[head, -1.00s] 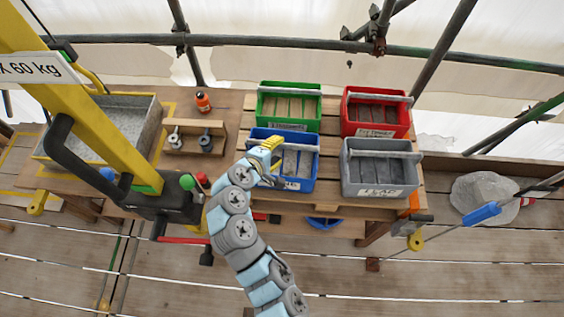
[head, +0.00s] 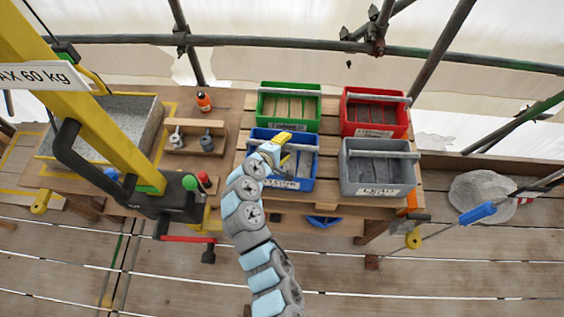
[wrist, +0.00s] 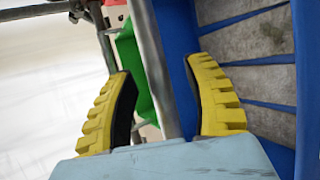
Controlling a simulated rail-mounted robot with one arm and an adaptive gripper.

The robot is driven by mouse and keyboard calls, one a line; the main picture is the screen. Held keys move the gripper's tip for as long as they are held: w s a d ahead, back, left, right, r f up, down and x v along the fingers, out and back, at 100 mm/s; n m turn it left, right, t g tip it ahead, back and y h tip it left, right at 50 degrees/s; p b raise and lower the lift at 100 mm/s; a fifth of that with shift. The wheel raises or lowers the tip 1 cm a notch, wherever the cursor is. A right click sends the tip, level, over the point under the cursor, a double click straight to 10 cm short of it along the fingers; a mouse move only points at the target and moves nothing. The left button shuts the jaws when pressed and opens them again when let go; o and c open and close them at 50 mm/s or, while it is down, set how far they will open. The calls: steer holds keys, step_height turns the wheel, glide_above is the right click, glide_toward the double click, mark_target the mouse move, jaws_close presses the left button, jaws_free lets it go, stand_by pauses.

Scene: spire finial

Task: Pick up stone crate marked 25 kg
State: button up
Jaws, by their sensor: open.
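Four labelled crates stand on a slatted pallet in the head view: a blue crate (head: 307,185), a grey crate (head: 346,180), a green crate (head: 261,104) and a red crate (head: 348,122). Their labels are too small to read, so I cannot tell which is marked 25 kg. My gripper (head: 279,146) is over the blue crate, open and holding nothing. In the wrist view a grey handle bar (wrist: 155,70) runs between its two yellow fingers, with a gap on each side. The blue crate (wrist: 275,150) with grey stone slabs (wrist: 250,70) lies right of the bar.
A yellow hoist (head: 100,125) with a 60 kg sign stands at the left, close to my arm. Behind it are a stone trough (head: 150,115), an orange bottle (head: 204,101) and a wooden rack (head: 180,149). Scaffold tubes (head: 300,47) cross behind the crates.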

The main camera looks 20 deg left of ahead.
steer(key=shift+c, duration=0.3)
jaws_close()
steer(key=shift+r, duration=0.1)
